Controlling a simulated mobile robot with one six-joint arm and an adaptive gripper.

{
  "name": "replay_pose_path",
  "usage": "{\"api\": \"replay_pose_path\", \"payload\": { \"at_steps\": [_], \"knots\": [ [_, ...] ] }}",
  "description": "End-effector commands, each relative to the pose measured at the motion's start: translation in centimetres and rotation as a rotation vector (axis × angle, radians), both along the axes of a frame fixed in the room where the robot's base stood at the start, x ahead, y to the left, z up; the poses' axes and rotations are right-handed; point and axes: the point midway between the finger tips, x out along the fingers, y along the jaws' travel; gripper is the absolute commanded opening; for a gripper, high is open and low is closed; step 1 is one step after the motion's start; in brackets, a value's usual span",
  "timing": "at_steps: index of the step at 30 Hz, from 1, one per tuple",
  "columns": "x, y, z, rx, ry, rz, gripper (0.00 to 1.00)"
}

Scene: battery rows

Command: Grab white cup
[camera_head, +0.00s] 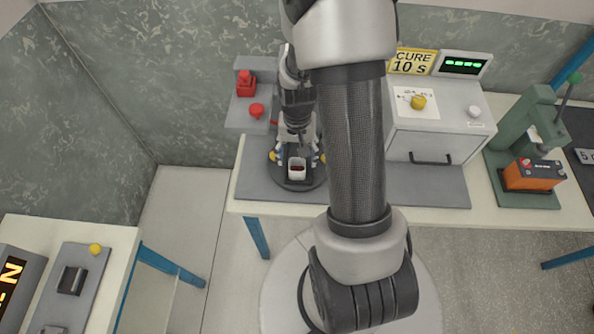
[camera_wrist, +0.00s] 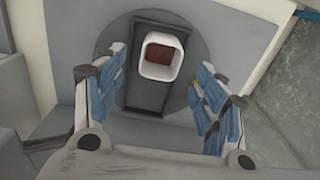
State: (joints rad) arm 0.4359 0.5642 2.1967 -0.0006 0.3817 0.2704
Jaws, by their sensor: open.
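The white cup (camera_wrist: 162,57) is a small, rounded-square container with a dark red-brown content inside. In the wrist view it sits at the upper middle on a dark rectangular plate (camera_wrist: 150,98) over a grey disc. In the head view the white cup (camera_head: 297,168) stands on the same dark round base. My gripper (camera_wrist: 160,92) is open, with blue-padded fingers on the left and right. The cup lies between the lines of the fingers, towards their far ends, and no finger appears to touch it. My gripper also shows from above in the head view (camera_head: 297,158).
A grey box (camera_head: 432,145) with a handle, yellow knob and "CURE 10 s" sign stands right of the cup. A red-button fixture (camera_head: 245,92) is behind left. A green press (camera_head: 525,140) with an orange battery (camera_head: 535,174) is far right. Another table (camera_head: 120,250) stands front left.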

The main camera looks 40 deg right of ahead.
Motion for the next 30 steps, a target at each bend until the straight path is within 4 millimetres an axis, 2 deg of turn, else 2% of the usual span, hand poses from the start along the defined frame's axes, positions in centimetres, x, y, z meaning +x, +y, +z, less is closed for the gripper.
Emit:
{"api": "replay_pose_path", "payload": {
  "at_steps": [5, 12, 14, 21, 30],
  "knots": [
    [-0.1, 0.1, -1.1, 0.000, 0.000, 0.000, 0.65],
    [-0.3, 0.2, -4.7, 0.001, 0.002, 0.000, 0.65],
    [-0.2, 0.2, -5.2, 0.001, 0.001, 0.000, 0.65],
    [-0.2, 0.2, -5.3, -0.001, -0.001, 0.000, 0.64],
    [-0.2, 0.2, -5.2, -0.001, -0.001, 0.000, 0.44]
  ]
}}
